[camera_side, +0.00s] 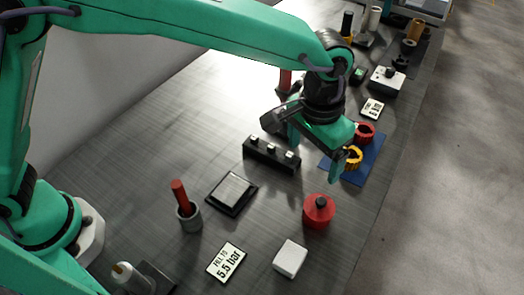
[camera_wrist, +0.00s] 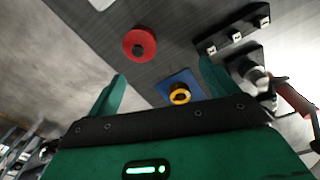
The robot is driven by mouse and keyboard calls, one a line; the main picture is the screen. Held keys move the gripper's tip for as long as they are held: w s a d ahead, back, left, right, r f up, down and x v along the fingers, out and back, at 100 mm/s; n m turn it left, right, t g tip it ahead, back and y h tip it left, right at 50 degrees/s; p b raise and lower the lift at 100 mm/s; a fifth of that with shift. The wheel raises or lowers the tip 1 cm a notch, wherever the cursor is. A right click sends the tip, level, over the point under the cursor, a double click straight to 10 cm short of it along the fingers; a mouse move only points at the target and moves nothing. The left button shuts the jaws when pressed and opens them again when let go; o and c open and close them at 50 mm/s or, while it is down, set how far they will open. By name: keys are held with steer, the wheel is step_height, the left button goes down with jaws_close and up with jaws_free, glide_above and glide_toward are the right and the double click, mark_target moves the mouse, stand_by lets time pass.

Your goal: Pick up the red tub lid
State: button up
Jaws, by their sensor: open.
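The red tub lid (camera_side: 318,217), a round red piece with a black knob on top, sits at the front right of the dark table. It also shows from above in the wrist view (camera_wrist: 148,36), beyond the fingertips and a little left of centre. My gripper (camera_side: 315,150) is open and empty, above the table behind the red lid and clear of it. In the wrist view the green fingers of my gripper (camera_wrist: 162,88) stand wide apart. Whether a tub lies under the lid, I cannot tell.
A blue mat (camera_side: 333,173) with a yellow ring (camera_side: 353,159) and a red ring (camera_side: 366,134) lies behind the lid. A black block with several pale pegs (camera_side: 271,155) stands left of my gripper. A white box (camera_side: 290,259) is in front of the lid.

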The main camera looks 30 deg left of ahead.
glide_above(321, 200)
step_height(321, 200, down, 3)
steer(key=shift+f, duration=1.4)
steer(key=shift+f, duration=2.6)
steer(key=c, duration=1.1)
